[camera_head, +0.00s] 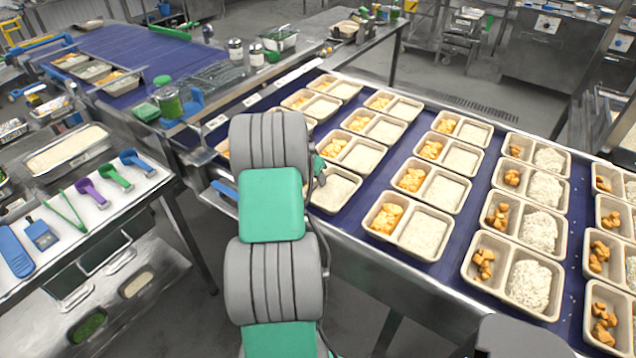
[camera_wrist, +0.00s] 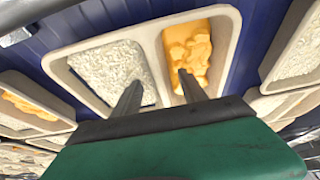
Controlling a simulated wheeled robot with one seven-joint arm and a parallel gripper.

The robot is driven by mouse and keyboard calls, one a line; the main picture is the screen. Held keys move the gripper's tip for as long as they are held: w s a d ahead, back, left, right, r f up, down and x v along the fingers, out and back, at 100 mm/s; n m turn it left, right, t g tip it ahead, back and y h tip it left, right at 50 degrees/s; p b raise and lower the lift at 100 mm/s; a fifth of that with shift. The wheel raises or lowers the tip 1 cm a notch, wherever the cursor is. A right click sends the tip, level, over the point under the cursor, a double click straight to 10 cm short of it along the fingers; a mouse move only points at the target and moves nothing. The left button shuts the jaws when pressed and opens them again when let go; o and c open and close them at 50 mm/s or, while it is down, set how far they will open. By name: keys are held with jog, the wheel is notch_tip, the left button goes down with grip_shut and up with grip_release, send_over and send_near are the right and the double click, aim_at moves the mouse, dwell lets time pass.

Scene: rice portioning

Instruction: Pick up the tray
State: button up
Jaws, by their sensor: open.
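A beige two-compartment tray (camera_wrist: 149,52) lies below my gripper in the wrist view, with white rice on the left and orange chunks on the right. My gripper (camera_wrist: 160,82) is open, its two dark fingers apart over the tray's near part. One finger is over the rice side and the other over the orange side. I cannot tell whether the fingertips touch the tray. A tray (camera_head: 352,183) shows partly behind the arm, at the belt's near edge.
Several similar filled trays stand in rows on the blue belt (camera_head: 372,247), close together; one tray (camera_head: 438,262) is to the right of my arm. A side table (camera_head: 95,215) at left holds coloured scoops and a rice pan (camera_head: 98,150). Jars and a dark belt are behind.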

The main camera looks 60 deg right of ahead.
jog(key=shift+d+f, duration=0.3)
jog(key=shift+f, duration=0.25)
jog(key=shift+a, duration=0.1)
grip_shut()
jog(key=shift+r, duration=0.1)
